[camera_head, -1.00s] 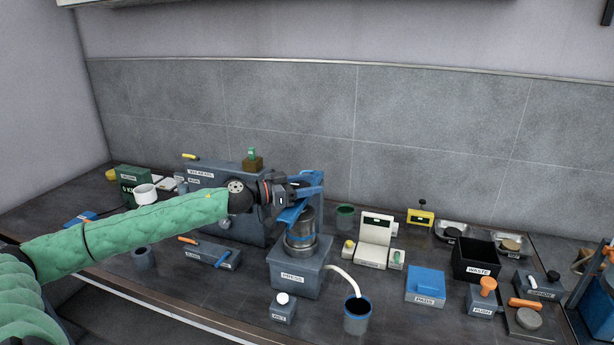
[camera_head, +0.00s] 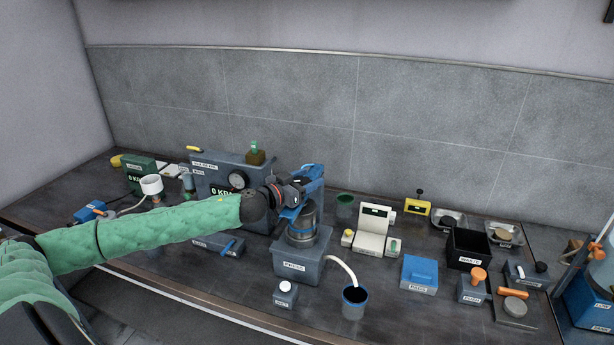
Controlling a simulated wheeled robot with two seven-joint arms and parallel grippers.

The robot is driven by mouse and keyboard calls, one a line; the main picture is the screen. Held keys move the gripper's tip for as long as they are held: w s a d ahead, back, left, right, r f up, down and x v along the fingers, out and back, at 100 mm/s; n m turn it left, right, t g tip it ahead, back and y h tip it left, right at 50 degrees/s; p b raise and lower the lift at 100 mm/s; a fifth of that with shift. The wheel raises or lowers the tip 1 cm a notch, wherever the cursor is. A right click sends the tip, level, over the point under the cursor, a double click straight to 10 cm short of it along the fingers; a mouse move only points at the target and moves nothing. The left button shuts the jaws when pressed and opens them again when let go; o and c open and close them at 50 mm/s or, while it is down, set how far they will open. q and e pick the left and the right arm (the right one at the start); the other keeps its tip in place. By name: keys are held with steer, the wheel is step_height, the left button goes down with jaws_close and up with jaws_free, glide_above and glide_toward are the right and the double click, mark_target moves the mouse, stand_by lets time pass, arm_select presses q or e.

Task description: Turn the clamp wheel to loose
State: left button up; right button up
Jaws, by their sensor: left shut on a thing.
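The press (camera_head: 290,267) is a grey box labelled PRESS with a metal cylinder (camera_head: 302,232) standing on it. A blue clamp part (camera_head: 312,172) shows above the cylinder, and I take the clamp wheel to be there. My left gripper (camera_head: 300,197) is at the top of the cylinder, coming in from the left on a green-sleeved arm. It is shut on the clamp wheel, which my gripper and wrist mostly hide. How far the wheel is turned cannot be told. My right gripper is not in view.
Behind my wrist stands a grey box with a round gauge (camera_head: 238,179). A white hose (camera_head: 342,268) runs from the press to a dark cup (camera_head: 354,302). A white device (camera_head: 374,230), blue PADS box (camera_head: 419,274) and black WASTE bin (camera_head: 467,250) stand to the right.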

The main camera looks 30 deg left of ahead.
arm_select(q)
steer(key=shift+a+r, duration=0.1)
steer(key=shift+r, duration=0.1)
stand_by(0.3)
steer(key=o, duration=1)
steer(key=shift+f, duration=0.1)
steer(key=shift+s+f, duration=0.1)
